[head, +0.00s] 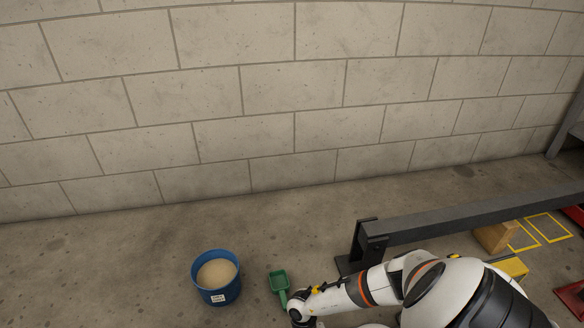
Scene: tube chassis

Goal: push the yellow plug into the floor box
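A white arm of mine with orange and black bands reaches in from the lower right. It runs left to a dark joint at the bottom edge. Neither gripper shows in the head view. A small yellow piece (315,289) shows at the arm, near that joint; I cannot tell whether it is the yellow plug or part of the arm. A yellow block-like thing (514,267) shows partly behind my arm at the right. I cannot make out the floor box for certain.
A blue bucket (206,294) of tan material stands on the concrete floor, with a green scoop (278,281) to its right. A low dark rail (470,213) crosses the right side, near a cardboard-coloured box (492,237). A block wall closes the back. The left floor is clear.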

